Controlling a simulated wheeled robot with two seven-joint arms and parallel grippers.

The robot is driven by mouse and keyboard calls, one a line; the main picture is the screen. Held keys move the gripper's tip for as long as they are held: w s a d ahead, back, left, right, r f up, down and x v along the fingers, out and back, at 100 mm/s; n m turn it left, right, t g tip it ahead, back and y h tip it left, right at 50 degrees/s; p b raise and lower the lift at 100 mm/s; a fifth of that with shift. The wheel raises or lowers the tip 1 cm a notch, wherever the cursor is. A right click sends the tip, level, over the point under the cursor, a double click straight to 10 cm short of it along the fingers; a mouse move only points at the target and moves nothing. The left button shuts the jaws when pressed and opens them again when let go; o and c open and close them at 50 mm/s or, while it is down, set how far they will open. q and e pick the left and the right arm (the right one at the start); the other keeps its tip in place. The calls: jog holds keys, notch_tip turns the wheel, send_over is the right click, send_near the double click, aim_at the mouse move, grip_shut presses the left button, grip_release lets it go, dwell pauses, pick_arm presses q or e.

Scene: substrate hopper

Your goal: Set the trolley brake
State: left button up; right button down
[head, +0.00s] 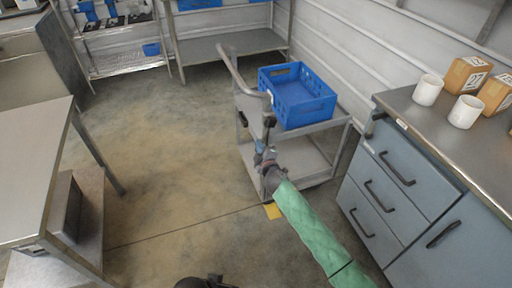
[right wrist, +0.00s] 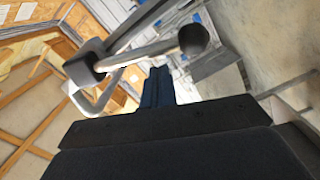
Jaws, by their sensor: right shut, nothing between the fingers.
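The grey trolley (head: 310,160) stands right of centre in the head view, its bent tube handle (head: 232,68) toward the upper left. A lever with a black ball knob (right wrist: 193,40) crosses the right wrist view, joined to a dark block (right wrist: 88,60) on the trolley's tube. In the head view, small dark parts (head: 269,121) show on the handle-side post. My right gripper (head: 259,146) is beside this post, just below those parts. Its blue fingers (right wrist: 158,87) are shut and empty, pointing toward the lever; I cannot tell whether they touch it. My left gripper is not seen.
A blue crate (head: 297,95) sits on the trolley's top shelf. A drawer cabinet (head: 385,195) with white mugs (head: 428,89) and cardboard boxes stands close on the right. A table (head: 35,170) stands left; the floor between is clear.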

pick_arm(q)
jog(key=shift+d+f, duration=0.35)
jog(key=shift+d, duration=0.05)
pick_arm(e)
jog(key=shift+w+d+f+n, duration=0.15)
jog(key=shift+d+f+n, duration=0.15)
jog(key=shift+n, duration=0.3)
jog(key=shift+d, duration=0.1)
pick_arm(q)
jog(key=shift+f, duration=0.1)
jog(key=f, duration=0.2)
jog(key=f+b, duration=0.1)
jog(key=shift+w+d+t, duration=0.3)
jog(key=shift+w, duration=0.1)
pick_arm(e)
jog(key=v, duration=0.8)
